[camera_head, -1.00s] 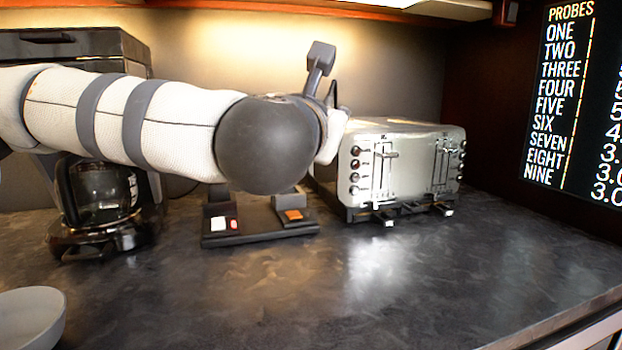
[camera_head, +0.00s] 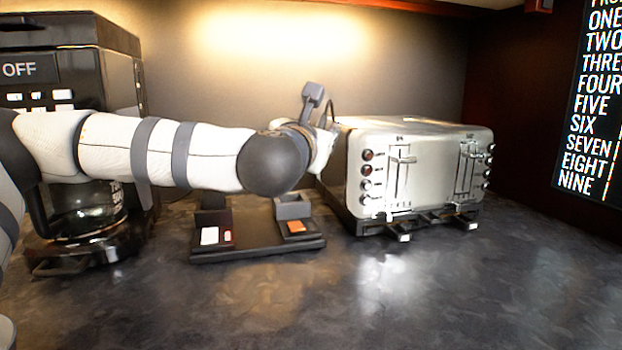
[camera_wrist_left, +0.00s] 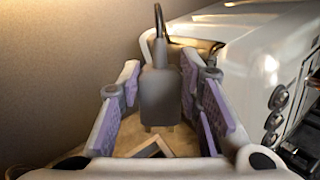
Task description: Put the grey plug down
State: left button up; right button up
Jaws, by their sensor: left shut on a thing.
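The grey plug (camera_wrist_left: 160,95) hangs with its prongs down and its dark cord rising from its top in the left wrist view. My left gripper (camera_wrist_left: 160,72) is shut on it, with a purple-padded finger on each side. In the head view my left gripper (camera_head: 323,145) is beside the toaster's left end, above the counter, and mostly hidden by my wrist. My right gripper is out of view.
A silver toaster (camera_head: 430,165) stands to the right. A dark base (camera_head: 262,243) with two grey blocks, one marked orange, sits below my wrist. A coffee maker (camera_head: 120,75) stands at left. The front counter (camera_head: 330,305) is clear. A dark menu board (camera_head: 590,120) hangs at right.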

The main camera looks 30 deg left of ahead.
pick_arm(q)
jog(key=w+a+f, duration=0.3)
jog(key=f, duration=0.5)
jog(key=shift+f+b, duration=0.15)
jog(key=shift+b, duration=0.25)
jog(key=o, duration=1.2)
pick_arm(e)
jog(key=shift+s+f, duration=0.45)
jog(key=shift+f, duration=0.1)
